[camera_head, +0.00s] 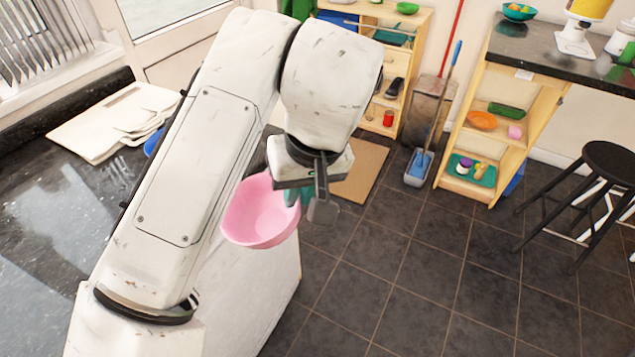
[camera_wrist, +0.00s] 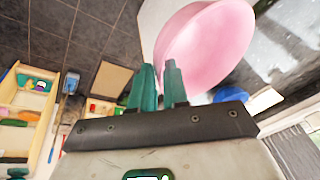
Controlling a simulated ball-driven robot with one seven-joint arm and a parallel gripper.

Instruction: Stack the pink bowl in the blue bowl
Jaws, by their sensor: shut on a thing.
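The pink bowl (camera_head: 259,212) hangs in the air, with its rim at my gripper (camera_head: 297,196), whose teal fingers are partly hidden in the head view. In the wrist view the pink bowl (camera_wrist: 207,48) is just beyond my gripper (camera_wrist: 158,75); the fingers are close together at its near edge, shut on it. The bowl looks tilted and empty. A blue bowl (camera_head: 152,143) shows only as a sliver on the dark granite counter in the head view, mostly hidden behind my arm. It also shows in the wrist view (camera_wrist: 236,86), partly covered by my gripper's body.
The dark counter (camera_head: 40,225) runs along the left, with pale boards (camera_head: 115,118) at its back near the blue bowl. Tiled floor (camera_head: 400,285) lies open below and right of the pink bowl. Shelves (camera_head: 484,150) and a black stool (camera_head: 606,165) stand farther off at right.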

